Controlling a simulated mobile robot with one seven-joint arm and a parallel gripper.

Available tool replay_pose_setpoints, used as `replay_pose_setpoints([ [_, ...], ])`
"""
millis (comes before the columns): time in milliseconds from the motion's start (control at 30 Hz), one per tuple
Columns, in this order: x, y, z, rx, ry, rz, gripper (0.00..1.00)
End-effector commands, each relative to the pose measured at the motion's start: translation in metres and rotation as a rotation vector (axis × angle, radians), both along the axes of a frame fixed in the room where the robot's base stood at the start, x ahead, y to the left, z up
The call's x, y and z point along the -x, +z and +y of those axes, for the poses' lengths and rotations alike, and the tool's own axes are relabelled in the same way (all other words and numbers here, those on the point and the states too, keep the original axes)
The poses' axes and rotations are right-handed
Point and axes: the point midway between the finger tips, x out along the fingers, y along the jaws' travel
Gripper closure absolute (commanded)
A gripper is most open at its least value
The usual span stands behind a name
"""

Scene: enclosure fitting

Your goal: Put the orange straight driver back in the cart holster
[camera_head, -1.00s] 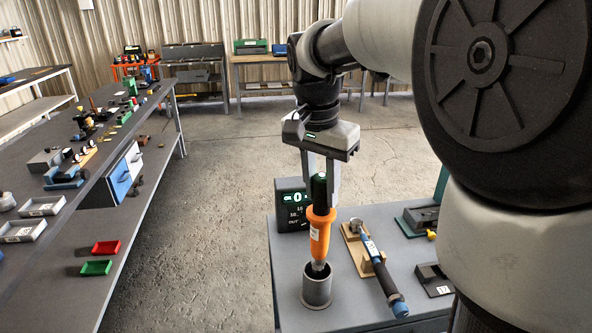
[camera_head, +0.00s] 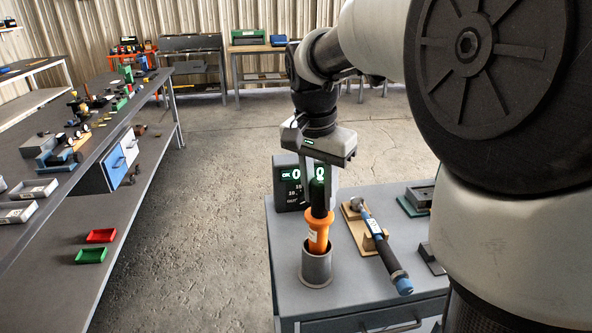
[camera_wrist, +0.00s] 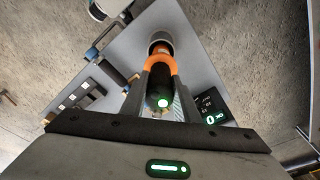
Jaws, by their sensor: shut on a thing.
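The orange straight driver (camera_head: 319,233) stands upright with its lower part inside the grey cylindrical cart holster (camera_head: 316,268). Its dark upper body and the orange collar are above the rim. My gripper (camera_head: 319,190) is shut on the driver's dark upper part, above the orange section. In the wrist view the orange driver (camera_wrist: 161,65) runs between the fingers toward the holster (camera_wrist: 159,40). The driver's tip is hidden inside the holster.
A blue-and-black tool (camera_head: 381,246) lies on a wooden cradle (camera_head: 352,212) right of the holster. A display box (camera_head: 287,184) with green digits stands behind it. The grey cart top (camera_head: 288,237) has bare room left of the holster. A long workbench (camera_head: 60,207) stands to the left.

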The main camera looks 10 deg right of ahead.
Motion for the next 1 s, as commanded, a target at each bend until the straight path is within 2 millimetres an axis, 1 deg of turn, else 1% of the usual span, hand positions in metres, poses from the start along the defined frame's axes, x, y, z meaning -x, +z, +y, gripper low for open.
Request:
replay_pose_setpoints([
  [367, -0.001, -0.002, 0.000, 0.000, 0.000, -0.004, 1.00],
  [400, -0.001, -0.002, 0.000, 0.000, 0.000, -0.004, 0.67],
  [467, -0.001, -0.003, 0.000, 0.000, 0.000, -0.003, 0.57],
  [500, -0.001, -0.003, 0.000, 0.000, 0.000, -0.003, 0.50],
  [800, 0.000, -0.004, 0.000, 0.000, 0.000, 0.003, 0.50],
  [867, 0.001, 0.000, 0.000, 0.000, 0.000, 0.001, 0.50],
  [967, 0.001, 0.013, 0.002, -0.001, 0.000, -0.002, 0.50],
  [1000, 0.002, 0.020, 0.002, -0.001, 0.000, -0.002, 0.50],
])
